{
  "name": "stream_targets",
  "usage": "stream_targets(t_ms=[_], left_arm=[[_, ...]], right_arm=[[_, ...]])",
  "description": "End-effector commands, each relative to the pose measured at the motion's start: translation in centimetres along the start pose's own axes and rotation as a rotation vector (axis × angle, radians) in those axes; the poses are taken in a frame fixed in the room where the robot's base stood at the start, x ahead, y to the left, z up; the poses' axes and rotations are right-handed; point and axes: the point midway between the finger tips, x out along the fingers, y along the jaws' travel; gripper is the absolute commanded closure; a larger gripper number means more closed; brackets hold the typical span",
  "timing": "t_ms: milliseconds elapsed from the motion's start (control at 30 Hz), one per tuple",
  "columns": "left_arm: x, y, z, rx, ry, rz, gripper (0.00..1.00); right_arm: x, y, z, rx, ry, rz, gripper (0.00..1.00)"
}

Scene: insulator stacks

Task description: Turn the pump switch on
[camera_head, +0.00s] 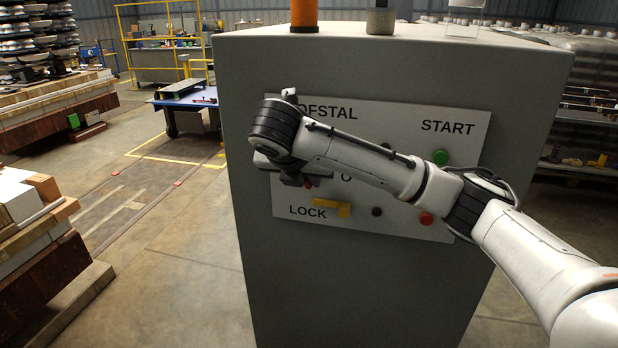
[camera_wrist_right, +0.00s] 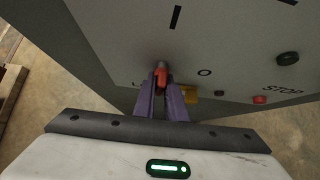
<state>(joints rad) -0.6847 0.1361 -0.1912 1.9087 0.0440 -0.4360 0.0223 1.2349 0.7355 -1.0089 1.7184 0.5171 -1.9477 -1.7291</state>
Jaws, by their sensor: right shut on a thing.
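The pump switch is a red handle (camera_wrist_right: 160,72) on the front panel of a grey cabinet, with an "I" mark above it and an "O" mark to its right in the right wrist view. My right gripper (camera_wrist_right: 161,88) is shut on this red handle, its purple fingers on either side of it. In the head view, my right arm reaches across the panel (camera_head: 462,112), and my right gripper (camera_head: 297,179) is at the panel's left part. A bit of the red handle (camera_head: 309,184) shows there; my arm hides the rest. My left gripper is not in view.
A yellow handle (camera_head: 332,208) by "LOCK" sits just below the switch. A green button (camera_head: 440,157) by "START" and a red button (camera_head: 426,218) are further right. An orange lamp (camera_head: 304,14) stands on the cabinet (camera_head: 350,290). Open floor lies to the left.

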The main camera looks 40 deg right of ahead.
Motion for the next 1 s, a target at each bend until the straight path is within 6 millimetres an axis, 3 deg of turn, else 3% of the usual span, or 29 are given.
stream_targets(t_ms=[167,200,300,667,1000], left_arm=[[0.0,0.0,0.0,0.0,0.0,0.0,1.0],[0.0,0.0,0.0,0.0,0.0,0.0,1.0],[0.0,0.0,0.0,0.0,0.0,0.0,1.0],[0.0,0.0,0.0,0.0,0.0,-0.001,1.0],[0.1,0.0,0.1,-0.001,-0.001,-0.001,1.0]], right_arm=[[0.0,0.0,0.0,0.001,-0.002,0.001,1.0],[0.0,0.0,0.0,0.001,-0.002,0.001,0.84],[0.0,0.0,0.0,0.002,-0.002,0.001,0.72],[-0.5,0.0,0.1,0.002,-0.002,0.002,0.72],[-5.0,0.1,0.3,0.002,-0.009,0.005,0.72]])
